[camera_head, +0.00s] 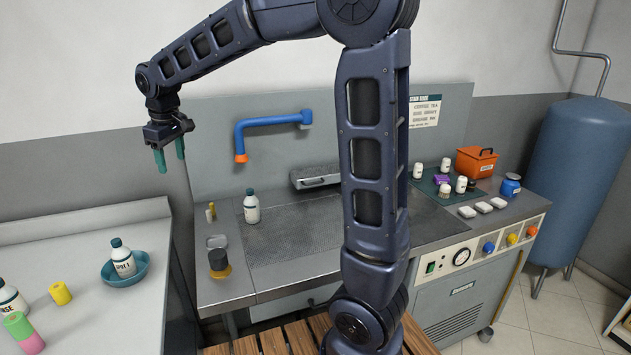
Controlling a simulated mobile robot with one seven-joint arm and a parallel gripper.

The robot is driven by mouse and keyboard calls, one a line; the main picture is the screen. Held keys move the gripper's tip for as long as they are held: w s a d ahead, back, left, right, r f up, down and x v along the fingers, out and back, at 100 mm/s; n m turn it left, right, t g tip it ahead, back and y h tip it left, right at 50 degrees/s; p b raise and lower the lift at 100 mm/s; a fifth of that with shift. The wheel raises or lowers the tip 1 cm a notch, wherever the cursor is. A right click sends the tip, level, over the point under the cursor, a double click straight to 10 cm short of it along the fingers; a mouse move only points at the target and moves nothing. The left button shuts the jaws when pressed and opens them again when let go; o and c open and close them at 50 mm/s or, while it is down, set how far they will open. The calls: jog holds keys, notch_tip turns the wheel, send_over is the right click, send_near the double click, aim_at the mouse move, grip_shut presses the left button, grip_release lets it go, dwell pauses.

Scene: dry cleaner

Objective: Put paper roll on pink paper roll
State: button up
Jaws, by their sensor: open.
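At the lower left, a pink roll (33,344) stands on the white counter (120,222). A green roll (18,325) sits directly on top of it, and the two look lined up. A yellow roll (60,293) with a dark hole in its top stands alone, a little to the right and behind them. My gripper (171,164) is high at the upper left, its two teal fingers pointing down, open and with nothing between them. It is well above the counters and apart from all the rolls.
A blue bowl (109,279) holding a white bottle (123,262) is right of the yellow roll. Another bottle (10,298) stands at the left edge. The steel worktable (300,232) carries a bottle (251,207) and small items. The white counter's back part is clear.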

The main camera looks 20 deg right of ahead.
jog(key=s+d+r+m, duration=0.2)
jog(key=s+d+m, duration=0.1)
jog(key=d, duration=0.9)
jog(key=s+d+f+m+t, duration=0.1)
jog(key=s+d+f+m, duration=0.2)
jog(key=s+d, duration=0.5)
jog(key=s+d+f+m+t, duration=0.1)
jog(key=s+d+f+m, duration=0.2)
jog(key=s+d, duration=0.6)
jog(key=d+m, duration=0.1)
jog(key=d, duration=0.5)
jog(key=shift+s+d+m+t+h, duration=0.15)
jog(key=shift+d+m+t+h, duration=0.15)
jog(key=shift+m+h, duration=0.1)
